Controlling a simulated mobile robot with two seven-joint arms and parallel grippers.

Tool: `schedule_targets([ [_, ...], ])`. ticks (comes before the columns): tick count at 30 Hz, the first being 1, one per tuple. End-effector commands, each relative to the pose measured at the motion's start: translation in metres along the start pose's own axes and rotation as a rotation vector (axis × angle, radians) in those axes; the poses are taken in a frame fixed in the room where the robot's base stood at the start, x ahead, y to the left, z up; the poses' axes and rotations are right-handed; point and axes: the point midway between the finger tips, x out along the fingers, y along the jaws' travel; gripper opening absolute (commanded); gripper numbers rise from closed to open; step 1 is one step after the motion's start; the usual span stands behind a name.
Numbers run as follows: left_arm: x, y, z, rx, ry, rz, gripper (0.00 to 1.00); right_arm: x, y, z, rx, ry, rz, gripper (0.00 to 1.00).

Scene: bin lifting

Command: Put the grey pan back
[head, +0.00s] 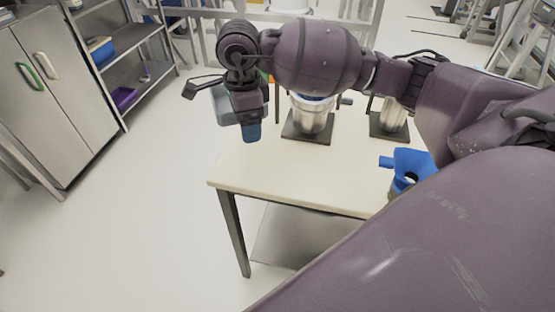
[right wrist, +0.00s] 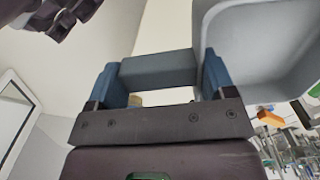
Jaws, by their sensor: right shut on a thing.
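The grey pan (head: 222,106) is mostly hidden behind my right gripper (head: 251,128) in the head view, with only part of its side showing beyond the table's left corner. In the right wrist view the pan (right wrist: 262,45) is large at the upper right, with its grey handle (right wrist: 158,70) between the two blue fingers. My right gripper (right wrist: 160,84) is shut on that handle. The pan appears to be held up clear of the table, though its underside is hidden. My left gripper is not in view.
The cream table (head: 290,180) bears two metal containers on dark bases, one partly behind my arm (head: 311,115), and a blue object (head: 408,166) at the right. A metal shelf (head: 118,62) and steel cabinet (head: 50,95) stand at the left. The floor between is clear.

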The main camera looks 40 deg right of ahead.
Motion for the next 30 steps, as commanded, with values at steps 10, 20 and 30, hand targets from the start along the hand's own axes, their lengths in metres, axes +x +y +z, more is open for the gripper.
schedule_targets([
  [10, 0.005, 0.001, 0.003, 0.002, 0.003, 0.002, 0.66, -0.013, -0.009, -0.01, 0.616, 0.0, 0.0, 0.53],
  [20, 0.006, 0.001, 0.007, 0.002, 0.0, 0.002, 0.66, -0.019, -0.012, -0.015, 0.931, 0.0, 0.002, 0.53],
  [30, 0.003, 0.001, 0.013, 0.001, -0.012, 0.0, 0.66, 0.036, -0.011, -0.015, 0.953, 0.004, 0.007, 0.53],
])
